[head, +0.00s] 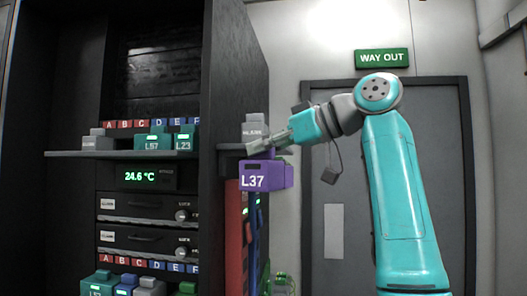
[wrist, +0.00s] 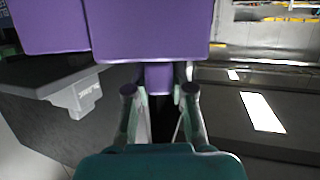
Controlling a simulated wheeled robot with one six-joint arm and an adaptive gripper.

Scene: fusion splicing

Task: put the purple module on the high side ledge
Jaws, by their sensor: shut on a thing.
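The purple module labelled L37 (head: 266,176) hangs in the air beside the rack's right side. It fills the top of the wrist view (wrist: 150,30), close to the camera. My gripper (head: 256,148) is shut on it; in the wrist view the fingers (wrist: 160,92) close on a purple tab at the module's near end. The high side ledge (head: 229,147) is a dark shelf on the rack's side, partly hidden by the module and gripper. It also shows at left in the wrist view (wrist: 35,78), with a grey module on it. The module appears apart from the ledge.
The grey module (head: 254,128) stands on the side ledge. The rack's front shelf (head: 80,154) carries grey and teal modules. Below are a 24.6 °C display (head: 148,177) and drawers. A grey door (head: 335,190) stands behind my arm.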

